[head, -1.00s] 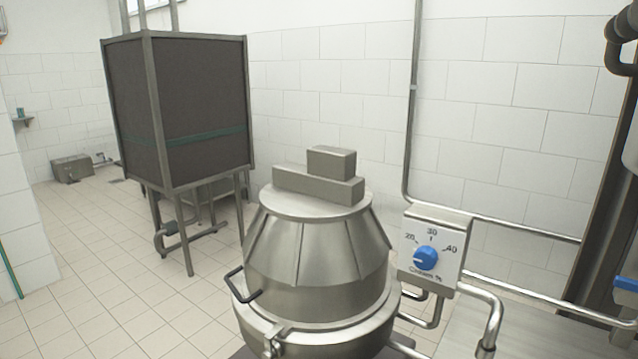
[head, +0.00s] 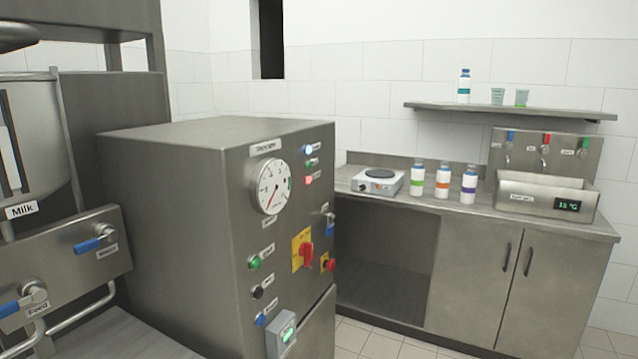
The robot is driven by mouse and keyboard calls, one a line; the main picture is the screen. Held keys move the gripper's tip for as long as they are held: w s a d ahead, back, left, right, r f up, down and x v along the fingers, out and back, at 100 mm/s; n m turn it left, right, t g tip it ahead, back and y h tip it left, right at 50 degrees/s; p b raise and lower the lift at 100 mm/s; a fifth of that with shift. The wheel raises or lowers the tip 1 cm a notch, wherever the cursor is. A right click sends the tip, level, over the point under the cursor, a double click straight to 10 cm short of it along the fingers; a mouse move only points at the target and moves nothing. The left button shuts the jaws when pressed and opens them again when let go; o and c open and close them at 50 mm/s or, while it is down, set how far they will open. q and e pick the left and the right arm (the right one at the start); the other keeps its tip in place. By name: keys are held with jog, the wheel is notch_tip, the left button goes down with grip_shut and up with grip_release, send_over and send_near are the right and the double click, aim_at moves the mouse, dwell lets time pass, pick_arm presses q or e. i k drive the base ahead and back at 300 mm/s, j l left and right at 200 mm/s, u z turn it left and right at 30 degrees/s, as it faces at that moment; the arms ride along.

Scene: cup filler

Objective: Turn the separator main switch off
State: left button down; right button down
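A grey metal control cabinet (head: 190,190) stands left of centre in the head view, its panel facing right. A red rotary switch (head: 306,253) on a yellow plate sits on that panel and looks like a main switch. Its lettering is too small to read, so I cannot tell whether it is on or off. Neither of my grippers is in view.
A dial gauge (head: 273,187), a green button (head: 254,262), a black button (head: 257,292) and a small red button (head: 329,265) share the panel. Blue-handled milk valves (head: 92,243) are at left. A counter (head: 400,202) with bottles and a hotplate (head: 379,180) stands behind.

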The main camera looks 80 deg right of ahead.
aim_at(306, 250)
jog(key=z, duration=2.4)
